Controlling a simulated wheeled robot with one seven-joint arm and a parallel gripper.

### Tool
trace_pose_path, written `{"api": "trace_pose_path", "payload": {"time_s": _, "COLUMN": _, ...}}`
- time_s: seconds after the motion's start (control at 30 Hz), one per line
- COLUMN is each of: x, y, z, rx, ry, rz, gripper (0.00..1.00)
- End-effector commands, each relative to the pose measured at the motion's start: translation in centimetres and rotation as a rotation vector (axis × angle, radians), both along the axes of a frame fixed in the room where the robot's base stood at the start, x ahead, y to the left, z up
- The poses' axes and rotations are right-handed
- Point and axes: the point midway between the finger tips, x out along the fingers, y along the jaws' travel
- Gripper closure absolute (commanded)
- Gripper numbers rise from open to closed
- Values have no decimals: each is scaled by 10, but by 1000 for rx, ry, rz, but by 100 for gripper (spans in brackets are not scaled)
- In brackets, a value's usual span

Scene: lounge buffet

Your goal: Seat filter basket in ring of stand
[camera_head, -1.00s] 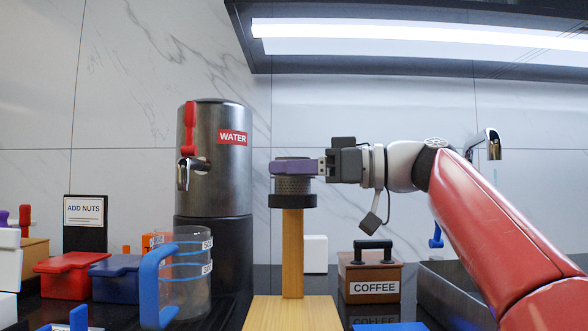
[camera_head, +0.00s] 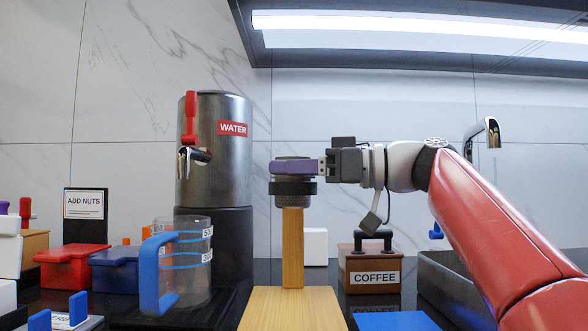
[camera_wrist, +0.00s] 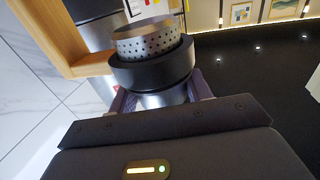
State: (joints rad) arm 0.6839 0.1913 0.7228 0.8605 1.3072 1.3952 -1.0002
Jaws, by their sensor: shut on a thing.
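The stand has a wooden post (camera_head: 293,250) on a wooden base (camera_head: 292,310), with a dark ring (camera_head: 306,189) at its top. The filter basket (camera_wrist: 147,42) is perforated metal. In the wrist view its perforated end sticks out through the dark ring (camera_wrist: 150,70), and its smooth metal part (camera_wrist: 160,98) lies between my fingers. In the head view perforated metal shows just below the ring, and a short grey band shows above it. My gripper (camera_head: 293,167), with purple fingers, is shut on the basket's upper part, slightly above the ring. Contact between basket and ring is hard to tell.
A WATER dispenser (camera_head: 214,150) and a clear jug (camera_head: 190,275) with a blue handle stand to the left. A COFFEE box (camera_head: 372,276) and a sink (camera_head: 445,285) are to the right. A blue item (camera_head: 395,321) lies in front.

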Motion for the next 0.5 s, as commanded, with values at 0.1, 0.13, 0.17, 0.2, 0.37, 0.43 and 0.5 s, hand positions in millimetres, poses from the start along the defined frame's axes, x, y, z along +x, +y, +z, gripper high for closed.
{"api": "trace_pose_path", "payload": {"time_s": 0.1, "x": 0, "y": 0, "z": -3, "rx": 0, "ry": 0, "rz": 0, "gripper": 88}}
{"api": "trace_pose_path", "payload": {"time_s": 0.13, "x": 0, "y": 0, "z": -4, "rx": 0, "ry": 0, "rz": 0, "gripper": 88}}
{"api": "trace_pose_path", "payload": {"time_s": 0.17, "x": 0, "y": 0, "z": -4, "rx": 0, "ry": 0, "rz": 0, "gripper": 88}}
{"api": "trace_pose_path", "payload": {"time_s": 0.2, "x": 0, "y": 0, "z": -5, "rx": 0, "ry": 0, "rz": 0, "gripper": 88}}
{"api": "trace_pose_path", "payload": {"time_s": 0.37, "x": 0, "y": 0, "z": -4, "rx": 0, "ry": 0, "rz": 0, "gripper": 33}}
{"api": "trace_pose_path", "payload": {"time_s": 0.43, "x": 0, "y": 0, "z": -4, "rx": 0, "ry": 0, "rz": 0, "gripper": 26}}
{"api": "trace_pose_path", "payload": {"time_s": 0.5, "x": 0, "y": 0, "z": -4, "rx": 0, "ry": 0, "rz": 0, "gripper": 26}}
